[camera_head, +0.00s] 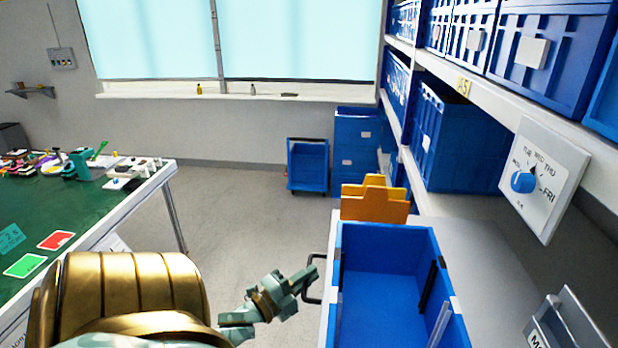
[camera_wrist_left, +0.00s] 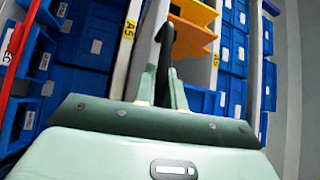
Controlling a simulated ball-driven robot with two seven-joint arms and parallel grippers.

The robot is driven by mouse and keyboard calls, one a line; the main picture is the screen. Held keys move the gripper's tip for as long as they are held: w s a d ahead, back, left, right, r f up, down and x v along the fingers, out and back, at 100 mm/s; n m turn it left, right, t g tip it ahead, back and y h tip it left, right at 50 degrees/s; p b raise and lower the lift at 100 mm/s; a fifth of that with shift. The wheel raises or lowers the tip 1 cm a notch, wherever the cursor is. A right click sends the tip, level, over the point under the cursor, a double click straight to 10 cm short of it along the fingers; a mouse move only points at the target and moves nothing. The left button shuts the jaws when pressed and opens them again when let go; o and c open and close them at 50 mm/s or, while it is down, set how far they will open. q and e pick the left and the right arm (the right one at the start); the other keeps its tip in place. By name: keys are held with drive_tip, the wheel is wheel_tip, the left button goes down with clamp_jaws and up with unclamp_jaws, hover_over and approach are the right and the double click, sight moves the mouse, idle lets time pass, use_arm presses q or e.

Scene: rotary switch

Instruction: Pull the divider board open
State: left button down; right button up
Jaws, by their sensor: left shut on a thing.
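In the left wrist view the dark handle (camera_wrist_left: 166,42) shows at the tip of the gripper's closed fingers (camera_wrist_left: 164,82). The exact contact is partly hidden. My right gripper is in neither view.
A dial switch (camera_head: 540,185) is on the right. Shelves hold blue crates above. A green-topped table (camera_head: 100,215) stands left; grey floor (camera_head: 250,200) lies clear between.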

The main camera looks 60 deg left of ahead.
use_arm(q)
drive_tip(key=c, duration=1.7)
unclamp_jaws()
drive_tip(key=shift+c, duration=0.2)
drive_tip(key=s+d+f+b, duration=0.1)
drive_tip(key=s+f+b, duration=0.1)
drive_tip(key=s, duration=1.4)
drive_tip(key=shift+f, duration=0.15)
